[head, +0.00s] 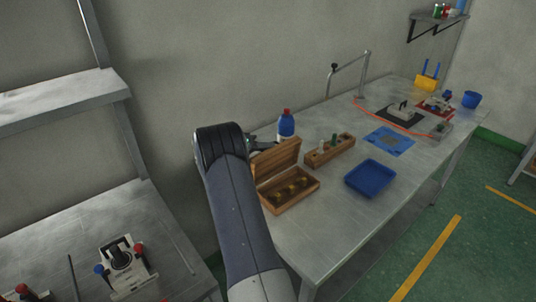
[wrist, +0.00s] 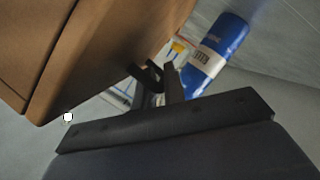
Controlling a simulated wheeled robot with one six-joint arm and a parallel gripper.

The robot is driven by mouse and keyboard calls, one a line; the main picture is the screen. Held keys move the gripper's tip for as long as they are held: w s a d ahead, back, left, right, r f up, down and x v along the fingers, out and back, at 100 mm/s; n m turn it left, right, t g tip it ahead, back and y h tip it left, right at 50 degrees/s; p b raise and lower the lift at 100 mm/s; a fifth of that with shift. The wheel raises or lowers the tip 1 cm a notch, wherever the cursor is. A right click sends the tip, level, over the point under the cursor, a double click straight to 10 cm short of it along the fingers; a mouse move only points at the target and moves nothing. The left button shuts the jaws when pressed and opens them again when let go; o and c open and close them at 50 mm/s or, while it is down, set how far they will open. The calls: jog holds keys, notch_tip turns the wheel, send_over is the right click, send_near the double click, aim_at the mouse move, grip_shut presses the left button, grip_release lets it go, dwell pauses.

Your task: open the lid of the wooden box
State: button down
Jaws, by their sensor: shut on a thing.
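The wooden box (head: 290,203) stands on the metal bench with its lid (head: 278,159) raised and tilted back. Several small yellowish items lie inside it. My gripper (head: 262,144) is at the upper edge of the lid. In the wrist view the lid's brown wood (wrist: 85,50) fills the upper left. The dark fingers of my gripper (wrist: 153,82) are at its edge, shut on the lid; the exact contact is partly hidden. My arm covers the left side of the box in the head view.
A blue bottle with a red cap (head: 286,124) stands close behind the lid; it also shows in the wrist view (wrist: 216,52). To the right are a wooden holder (head: 330,151), a blue tray (head: 370,178) and a blue mat (head: 390,140). The bench front is clear.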

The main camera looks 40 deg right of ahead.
jog(key=w+b, duration=0.1)
jog(key=b, duration=0.1)
jog(key=f+b, duration=0.1)
jog(key=b, duration=0.1)
jog(key=shift+w+f+n, duration=0.2)
jog(key=shift+w+n, duration=0.1)
jog(key=shift+w, duration=0.1)
jog(key=c, duration=1.8)
grip_release()
jog(key=shift+w, duration=0.1)
jog(key=shift+r, duration=0.1)
jog(key=b+v, duration=0.2)
jog(key=v, duration=0.8)
jog(key=shift+w+a, duration=0.25)
jog(key=shift+a, duration=0.05)
jog(key=shift+c, duration=0.2)
